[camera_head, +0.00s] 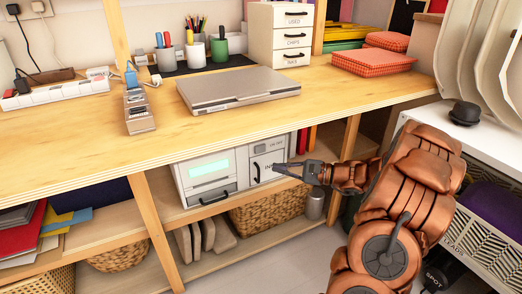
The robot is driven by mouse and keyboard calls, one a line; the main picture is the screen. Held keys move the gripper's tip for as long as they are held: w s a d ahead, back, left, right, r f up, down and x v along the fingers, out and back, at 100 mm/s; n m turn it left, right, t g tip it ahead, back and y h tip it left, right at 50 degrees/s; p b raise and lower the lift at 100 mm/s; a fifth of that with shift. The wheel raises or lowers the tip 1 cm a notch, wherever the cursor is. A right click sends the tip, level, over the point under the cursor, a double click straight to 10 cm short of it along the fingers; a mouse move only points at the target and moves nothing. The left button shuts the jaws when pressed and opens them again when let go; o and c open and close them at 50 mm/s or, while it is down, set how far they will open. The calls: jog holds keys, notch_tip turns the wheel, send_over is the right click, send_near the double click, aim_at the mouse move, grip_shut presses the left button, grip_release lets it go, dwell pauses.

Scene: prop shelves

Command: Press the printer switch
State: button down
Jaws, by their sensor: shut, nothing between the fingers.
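A white box-shaped device, which looks like the printer (203,183), stands on the shelf under the wooden desk. It has a pale green display (207,168) and a dark handle low on its front. Its right section has a door with a dark handle and partly hidden lettering. I cannot make out which part is the switch. My gripper (278,167) is shut and empty, with its tips pointing left at the right section's front. The tips overlap the lettering. I cannot tell whether they touch the surface.
A closed grey laptop (238,90) lies on the desk (90,125) above. Red books (310,138) stand right of the device. A wicker basket (268,212) and a metal can (315,205) sit below. A white unit with a grille (480,225) stands right of my arm.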

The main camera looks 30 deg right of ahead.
aim_at(256, 151)
jog(key=shift+w+d+p, duration=0.15)
jog(key=shift+w+p, duration=0.4)
jog(key=shift+w, duration=1.45)
jog(key=shift+w+d+p, duration=0.15)
jog(key=shift+w+p, duration=0.4)
jog(key=shift+w, duration=1.4)
jog(key=shift+w+r, duration=0.1)
jog(key=shift+w, duration=0.05)
jog(key=shift+w+p, duration=0.25)
jog(key=shift+p, duration=0.05)
jog(key=shift+w+d, duration=0.1)
jog(key=shift+w, duration=0.3)
jog(key=shift+s, duration=0.85)
jog(key=shift+s, duration=0.1)
